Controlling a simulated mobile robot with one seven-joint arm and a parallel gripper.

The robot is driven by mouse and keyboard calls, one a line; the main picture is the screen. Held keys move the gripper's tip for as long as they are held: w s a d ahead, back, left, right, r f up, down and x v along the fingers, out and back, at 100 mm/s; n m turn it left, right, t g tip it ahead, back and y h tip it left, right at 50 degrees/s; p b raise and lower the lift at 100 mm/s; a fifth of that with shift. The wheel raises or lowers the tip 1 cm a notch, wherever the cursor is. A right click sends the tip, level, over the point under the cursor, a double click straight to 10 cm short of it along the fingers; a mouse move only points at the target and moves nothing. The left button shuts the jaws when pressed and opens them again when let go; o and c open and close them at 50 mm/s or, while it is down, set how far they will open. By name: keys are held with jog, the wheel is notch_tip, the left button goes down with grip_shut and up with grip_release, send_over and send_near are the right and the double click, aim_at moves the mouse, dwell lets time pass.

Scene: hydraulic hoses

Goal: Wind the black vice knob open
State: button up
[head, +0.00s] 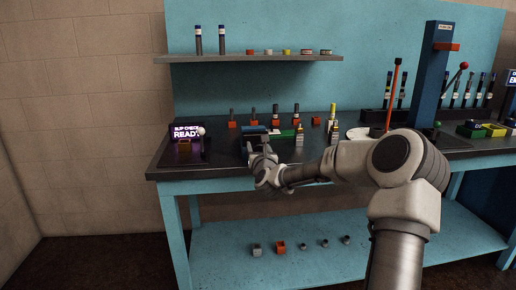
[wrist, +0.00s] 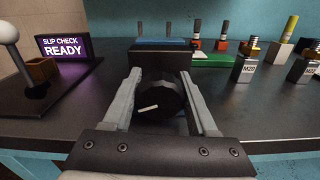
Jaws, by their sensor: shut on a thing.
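The black vice knob (wrist: 160,100) is in the middle of the wrist view, a round dark knob with a white mark on its face. The mark runs nearly level, its right end tilted a little up. My gripper (wrist: 162,98) has one finger on each side of the knob and is shut on it. The vice (wrist: 163,58) is a dark block behind the knob with a blue top. In the head view the vice (head: 254,132) stands near the bench's front edge, and my gripper (head: 258,150) reaches it from the front. The knob is hidden there by my gripper.
A screen reading "SLIP CHECK READY" (wrist: 66,48) and a white-balled lever (wrist: 9,32) stand at left. A block marked M20 (wrist: 244,69) and other fittings stand at right. A shelf (head: 250,58) hangs above.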

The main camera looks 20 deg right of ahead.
jog(key=n+b, duration=0.1)
jog(key=n, duration=0.1)
jog(key=shift+f+n, duration=0.1)
jog(key=shift+n, duration=0.2)
jog(key=shift+n+b, duration=0.55)
jog(key=shift+n, duration=0.55)
jog(key=o, duration=1.4)
jog(key=shift+a, duration=0.1)
